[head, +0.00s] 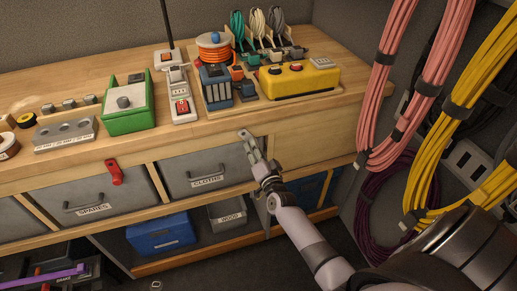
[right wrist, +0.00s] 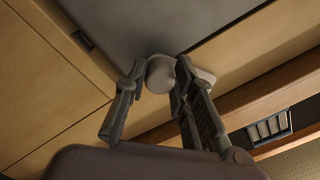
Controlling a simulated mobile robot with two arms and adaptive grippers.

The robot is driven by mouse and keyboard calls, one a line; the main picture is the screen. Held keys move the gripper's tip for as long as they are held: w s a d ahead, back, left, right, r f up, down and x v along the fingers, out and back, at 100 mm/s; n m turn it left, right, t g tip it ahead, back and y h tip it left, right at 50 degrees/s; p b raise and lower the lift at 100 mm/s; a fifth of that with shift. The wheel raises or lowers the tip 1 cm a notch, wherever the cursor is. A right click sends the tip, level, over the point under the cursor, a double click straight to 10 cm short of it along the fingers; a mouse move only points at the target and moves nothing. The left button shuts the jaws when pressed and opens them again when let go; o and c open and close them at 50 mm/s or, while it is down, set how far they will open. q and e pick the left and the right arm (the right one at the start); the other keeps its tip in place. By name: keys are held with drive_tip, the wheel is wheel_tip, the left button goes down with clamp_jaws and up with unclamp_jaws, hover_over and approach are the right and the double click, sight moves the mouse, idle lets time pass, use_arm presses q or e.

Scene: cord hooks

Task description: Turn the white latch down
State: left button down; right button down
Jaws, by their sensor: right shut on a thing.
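The white latch (right wrist: 204,76) sits at the top edge of the grey drawer marked CLOTHS (head: 205,172), near its right end. In the right wrist view it shows a round pale knob (right wrist: 160,74) and a flat part reaching to the right. How far the latch is turned is hard to tell. My left gripper is not in view.
A red latch (head: 115,172) is on the drawer marked SPARES (head: 90,204) to the left. Pink cords (head: 398,85) and yellow cords (head: 475,110) hang at the right. A yellow box (head: 300,80) and a green box (head: 129,108) stand on the wooden worktop (head: 335,118).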

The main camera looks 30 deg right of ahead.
drive_tip(key=shift+w+a+f+m+b, duration=0.15)
drive_tip(key=shift+a+m+b, duration=0.25)
drive_tip(key=shift+m, duration=0.75)
drive_tip(key=shift+w+a+f+m+b, duration=0.15)
drive_tip(key=shift+a+m, duration=0.45)
drive_tip(key=shift+m, duration=0.6)
drive_tip(key=shift+w+a+f+m+b, duration=0.15)
drive_tip(key=shift+a+m+b, duration=0.3)
drive_tip(key=shift+m, duration=0.7)
drive_tip(key=shift+s+a, duration=0.1)
drive_tip(key=c, duration=1.3)
unclamp_jaws()
drive_tip(key=shift+c, duration=0.2)
drive_tip(key=v, duration=1.2)
